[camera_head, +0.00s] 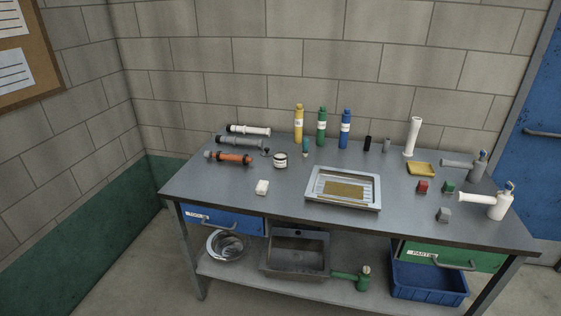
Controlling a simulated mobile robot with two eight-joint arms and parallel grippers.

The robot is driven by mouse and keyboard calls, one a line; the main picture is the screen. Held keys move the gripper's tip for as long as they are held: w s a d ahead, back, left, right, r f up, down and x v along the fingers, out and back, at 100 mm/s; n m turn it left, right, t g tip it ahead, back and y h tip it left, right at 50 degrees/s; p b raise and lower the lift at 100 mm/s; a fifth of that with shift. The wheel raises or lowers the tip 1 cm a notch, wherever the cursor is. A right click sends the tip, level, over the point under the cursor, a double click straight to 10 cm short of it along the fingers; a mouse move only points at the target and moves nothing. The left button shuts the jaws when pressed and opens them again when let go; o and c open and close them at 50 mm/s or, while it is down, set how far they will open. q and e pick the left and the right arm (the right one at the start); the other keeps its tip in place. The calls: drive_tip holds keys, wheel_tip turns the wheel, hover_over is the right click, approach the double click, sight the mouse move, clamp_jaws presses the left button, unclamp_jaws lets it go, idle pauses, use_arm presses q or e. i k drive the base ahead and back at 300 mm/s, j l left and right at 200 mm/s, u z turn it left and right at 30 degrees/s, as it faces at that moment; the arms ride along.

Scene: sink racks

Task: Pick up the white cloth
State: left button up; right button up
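A small white block-like thing (262,187), which may be the folded white cloth, lies on the grey table (230,190) near its front left part. It is too small to tell whether it is cloth. It stands apart from the things around it, left of the metal tray. Neither of my grippers shows in the head view.
A metal tray (313,194) with a yellowish panel sits mid-table. Yellow (299,122), green (321,128) and blue (345,130) bottles stand behind. Tubes (228,157) lie at the left; a yellow dish (421,169) and white sprayers (499,206) are right. A lower shelf holds a metal sink (297,255).

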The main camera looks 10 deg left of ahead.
sight(262, 187)
drive_tip(key=i+j, duration=0.2)
drive_tip(key=i, duration=0.25)
drive_tip(key=i+j, duration=0.25)
drive_tip(key=i, duration=0.15)
drive_tip(key=i+j, duration=0.2)
drive_tip(key=i, duration=0.25)
drive_tip(key=i+j, duration=0.25)
drive_tip(key=i, duration=0.2)
drive_tip(key=u, duration=0.05)
